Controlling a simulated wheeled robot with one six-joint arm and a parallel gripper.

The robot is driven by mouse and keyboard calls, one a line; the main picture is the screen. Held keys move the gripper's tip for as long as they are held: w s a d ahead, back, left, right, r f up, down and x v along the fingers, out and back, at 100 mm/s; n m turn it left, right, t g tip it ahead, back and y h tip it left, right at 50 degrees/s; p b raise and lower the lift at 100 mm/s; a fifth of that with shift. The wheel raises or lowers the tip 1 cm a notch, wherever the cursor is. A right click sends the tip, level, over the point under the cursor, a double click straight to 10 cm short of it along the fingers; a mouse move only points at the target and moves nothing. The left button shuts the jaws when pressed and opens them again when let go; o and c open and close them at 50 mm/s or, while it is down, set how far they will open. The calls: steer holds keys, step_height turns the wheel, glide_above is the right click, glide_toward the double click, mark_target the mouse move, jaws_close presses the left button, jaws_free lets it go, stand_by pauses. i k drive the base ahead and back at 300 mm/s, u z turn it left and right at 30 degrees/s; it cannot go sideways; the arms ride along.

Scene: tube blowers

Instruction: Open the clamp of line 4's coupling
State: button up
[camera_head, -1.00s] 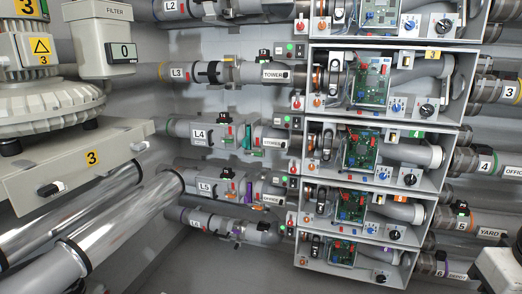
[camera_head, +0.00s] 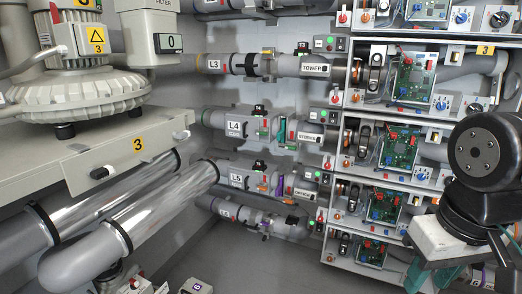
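Line 4's tube, labelled L4 (camera_head: 234,128), runs across the middle of the picture behind my arm's reach. Whether the clamp is closed is too small to tell. My arm comes in at the right, and my gripper (camera_head: 445,240) shows as a white body with teal pieces below it, cut off by the bottom edge. Its fingertips are not clear. It is well to the right of the coupling and apart from it.
Line 3's tube, labelled L3 (camera_head: 214,64), runs above and line 5's, labelled L5 (camera_head: 236,180), below. Open cabinets with circuit boards (camera_head: 399,143) stand at the right. A blower (camera_head: 75,88) and shiny pipes (camera_head: 110,215) fill the left.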

mark_target(289, 146)
steer(key=z, duration=0.45)
steer(key=i, duration=1.4)
steer(key=u, duration=0.8)
steer(key=i, duration=0.25)
steer(key=u, duration=0.4)
